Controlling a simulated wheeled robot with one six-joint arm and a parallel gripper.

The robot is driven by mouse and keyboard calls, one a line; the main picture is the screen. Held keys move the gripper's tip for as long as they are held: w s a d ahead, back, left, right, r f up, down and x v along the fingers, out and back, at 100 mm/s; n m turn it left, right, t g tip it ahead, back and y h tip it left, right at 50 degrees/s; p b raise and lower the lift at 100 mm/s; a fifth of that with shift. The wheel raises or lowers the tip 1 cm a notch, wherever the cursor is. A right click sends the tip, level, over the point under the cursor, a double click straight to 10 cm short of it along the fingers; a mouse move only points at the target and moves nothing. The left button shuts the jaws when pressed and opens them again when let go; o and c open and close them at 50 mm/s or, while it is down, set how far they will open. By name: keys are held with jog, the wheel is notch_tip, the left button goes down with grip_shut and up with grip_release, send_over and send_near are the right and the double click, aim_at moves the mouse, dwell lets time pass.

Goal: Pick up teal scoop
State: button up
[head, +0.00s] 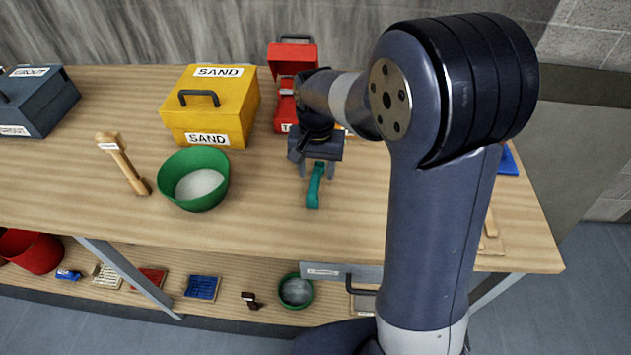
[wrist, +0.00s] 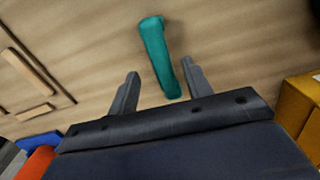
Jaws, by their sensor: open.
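The teal scoop (head: 314,187) lies on the wooden table, just in front of my gripper in the head view. In the wrist view the teal scoop (wrist: 160,55) lies lengthwise, with its near end between the two finger tips. My gripper (head: 317,168) is open and empty, with its fingers on either side of the scoop's near part. The gripper's fingers also show in the wrist view (wrist: 161,75). I cannot tell how high the fingers are above the table.
A yellow SAND box (head: 211,108) and an open red box (head: 293,60) are behind. A drawer (head: 340,272) hangs under the front edge.

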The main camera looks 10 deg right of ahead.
aim_at(315, 177)
notch_tip(315, 177, down, 5)
jog(key=shift+w+a+r+p, duration=0.1)
jog(key=shift+r+p, duration=0.1)
jog(key=shift+p, duration=0.15)
grip_shut()
dwell(0.3)
